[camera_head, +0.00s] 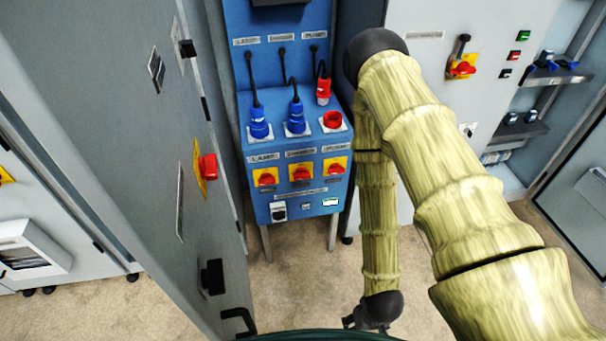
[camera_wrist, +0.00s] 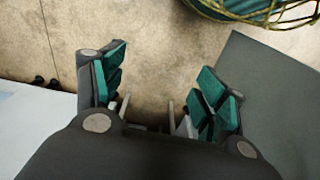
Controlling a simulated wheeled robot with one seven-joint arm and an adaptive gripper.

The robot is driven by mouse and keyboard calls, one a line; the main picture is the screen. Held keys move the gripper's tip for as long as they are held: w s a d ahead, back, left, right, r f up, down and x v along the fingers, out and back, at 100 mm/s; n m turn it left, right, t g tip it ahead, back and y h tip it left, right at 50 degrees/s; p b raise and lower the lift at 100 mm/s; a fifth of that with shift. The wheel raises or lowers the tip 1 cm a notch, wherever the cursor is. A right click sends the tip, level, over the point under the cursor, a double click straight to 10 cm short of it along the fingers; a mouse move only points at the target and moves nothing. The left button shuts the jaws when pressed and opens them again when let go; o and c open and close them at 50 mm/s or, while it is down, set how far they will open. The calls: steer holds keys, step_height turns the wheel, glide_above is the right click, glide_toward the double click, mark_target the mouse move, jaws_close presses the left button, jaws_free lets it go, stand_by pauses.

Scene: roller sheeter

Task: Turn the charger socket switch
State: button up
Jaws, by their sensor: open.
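A blue socket panel (camera_head: 290,206) stands at the upper middle of the head view. It bears a row of three red rotary switches on yellow plates. The middle one, under a label that seems to read charger, is the charger switch (camera_head: 301,173). Above it a blue plug (camera_head: 295,118) sits in the charger socket. My gripper (camera_head: 352,322) is low in the head view, below and to the right of the panel, apart from it. In the wrist view my gripper (camera_wrist: 160,88) is open and empty over the floor. The panel does not show there.
A grey cabinet (camera_head: 140,120) with a red switch (camera_head: 207,168) stands left of the panel. Another cabinet (camera_head: 425,75) stands behind my arm on the right. Bare floor (camera_head: 290,280) lies in front of the panel.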

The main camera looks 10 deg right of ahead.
steer(key=w+a+f+t+b, duration=0.1)
steer(key=w+f+t+b, duration=0.4)
steer(key=w, duration=0.6)
steer(key=t+b, duration=1.2)
steer(key=b, duration=1.1)
glide_toward(303, 177)
steer(key=w, duration=0.9)
steer(key=shift+f, duration=0.2)
steer(key=c, duration=1)
